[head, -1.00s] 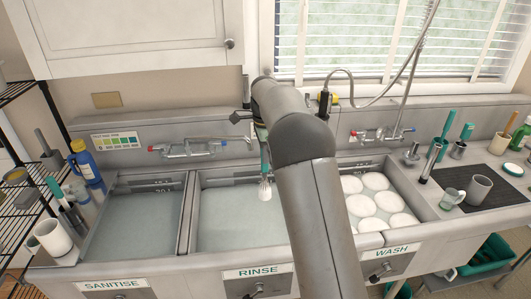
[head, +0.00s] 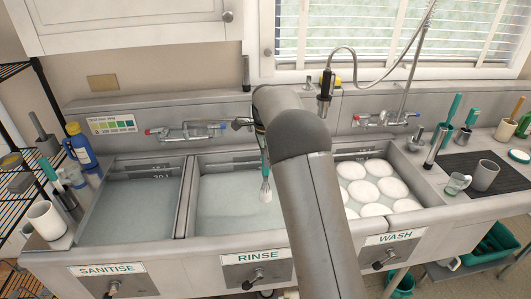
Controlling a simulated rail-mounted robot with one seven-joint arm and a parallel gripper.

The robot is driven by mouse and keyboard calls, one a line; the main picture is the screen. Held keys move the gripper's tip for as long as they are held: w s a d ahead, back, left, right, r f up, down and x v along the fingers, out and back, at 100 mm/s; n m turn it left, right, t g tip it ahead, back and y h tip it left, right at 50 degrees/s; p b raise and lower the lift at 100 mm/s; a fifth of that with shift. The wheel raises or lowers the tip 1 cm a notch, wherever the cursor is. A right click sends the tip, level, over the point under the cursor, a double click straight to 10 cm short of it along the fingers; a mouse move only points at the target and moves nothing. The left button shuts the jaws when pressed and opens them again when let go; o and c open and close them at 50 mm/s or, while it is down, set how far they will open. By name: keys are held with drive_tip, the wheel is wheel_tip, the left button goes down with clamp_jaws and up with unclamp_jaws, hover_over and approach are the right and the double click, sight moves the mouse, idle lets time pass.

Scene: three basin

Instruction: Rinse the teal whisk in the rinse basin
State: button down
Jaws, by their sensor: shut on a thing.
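The teal whisk (head: 265,174) hangs head-down from my gripper (head: 261,132), slightly tilted. Its teal handle is at the top and its pale wire head (head: 265,193) is at the bottom. My gripper is shut on the handle's upper end, and its fingers are largely hidden by my arm. The whisk is over the rinse basin (head: 215,242), the middle one, labelled RINSE and filled with water. The wire head shows against the water; I cannot tell whether it is under the surface. My arm covers the basin's right part.
The sanitise basin (head: 88,238) at left holds water. Taps (head: 187,132) and a hanging spray hose (head: 327,85) stand behind.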

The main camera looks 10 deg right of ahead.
sight(265, 186)
wheel_tip(265, 186, down, 13)
drive_tip(key=b, duration=0.6)
drive_tip(key=shift+r, duration=0.15)
drive_tip(key=a+p, duration=0.1)
drive_tip(key=a, duration=0.5)
drive_tip(key=shift+w, duration=0.15)
drive_tip(key=shift+d, duration=0.1)
drive_tip(key=d, duration=1.2)
drive_tip(key=shift+s, duration=0.35)
drive_tip(key=shift+a, duration=0.1)
